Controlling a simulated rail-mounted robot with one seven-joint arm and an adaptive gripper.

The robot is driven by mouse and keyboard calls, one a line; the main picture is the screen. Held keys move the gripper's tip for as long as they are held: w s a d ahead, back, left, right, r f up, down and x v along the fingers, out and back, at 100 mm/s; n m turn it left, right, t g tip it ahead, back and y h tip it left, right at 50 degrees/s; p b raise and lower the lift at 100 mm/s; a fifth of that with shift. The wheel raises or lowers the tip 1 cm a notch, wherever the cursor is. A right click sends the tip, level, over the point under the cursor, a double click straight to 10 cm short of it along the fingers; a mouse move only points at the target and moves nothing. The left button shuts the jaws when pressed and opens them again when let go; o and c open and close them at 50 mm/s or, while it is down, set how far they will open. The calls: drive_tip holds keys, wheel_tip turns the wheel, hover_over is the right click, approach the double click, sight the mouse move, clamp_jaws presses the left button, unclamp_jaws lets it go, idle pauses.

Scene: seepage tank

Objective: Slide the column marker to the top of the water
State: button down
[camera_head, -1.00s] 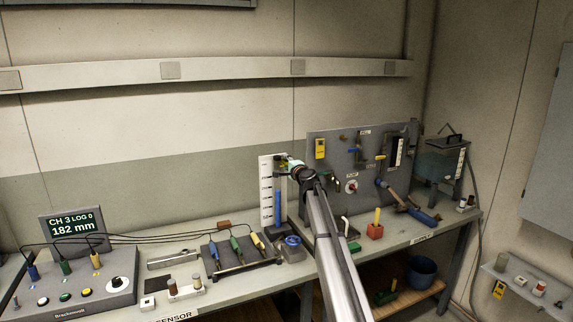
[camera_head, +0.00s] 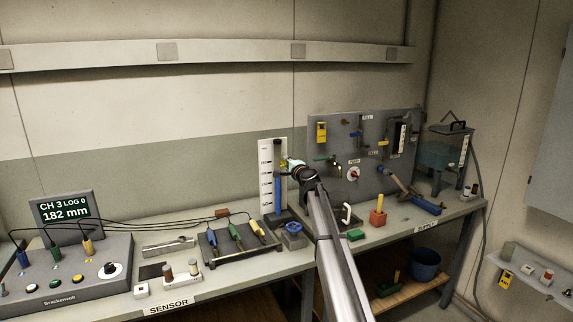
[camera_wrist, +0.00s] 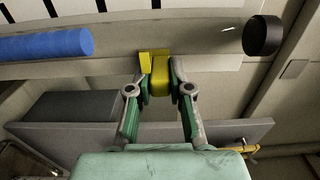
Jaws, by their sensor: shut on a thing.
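The clear column stands upright against a white scale board (camera_head: 266,150) on the bench, with blue water (camera_head: 278,195) in its lower part. In the wrist view the column lies sideways: the blue water (camera_wrist: 45,45) ends at left, and a dark cap (camera_wrist: 262,35) closes the right end. The yellow column marker (camera_wrist: 160,76) sits at the tube between my fingertips, a short clear gap above the water's top. My gripper (camera_wrist: 159,88) is shut on the marker. In the head view my gripper (camera_head: 285,163) is beside the column, just above the water level.
A grey panel (camera_head: 340,135) with valves stands right of the column. A blue container (camera_head: 293,229) sits at its foot. A console display (camera_head: 64,208) at left reads "CH 3 LOG 0 182 mm". Probes and a red block (camera_head: 377,217) also occupy the bench.

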sight(283, 171)
wheel_tip(283, 171, down, 5)
drive_tip(key=b, duration=0.4)
drive_tip(key=shift+a+f, duration=0.1)
drive_tip(key=shift+f, duration=0.1)
drive_tip(key=shift+r, duration=0.1)
drive_tip(key=c, duration=1.1)
unclamp_jaws()
drive_tip(key=shift+o, duration=0.2)
drive_tip(key=v, duration=1.2)
drive_tip(key=shift+r, duration=0.1)
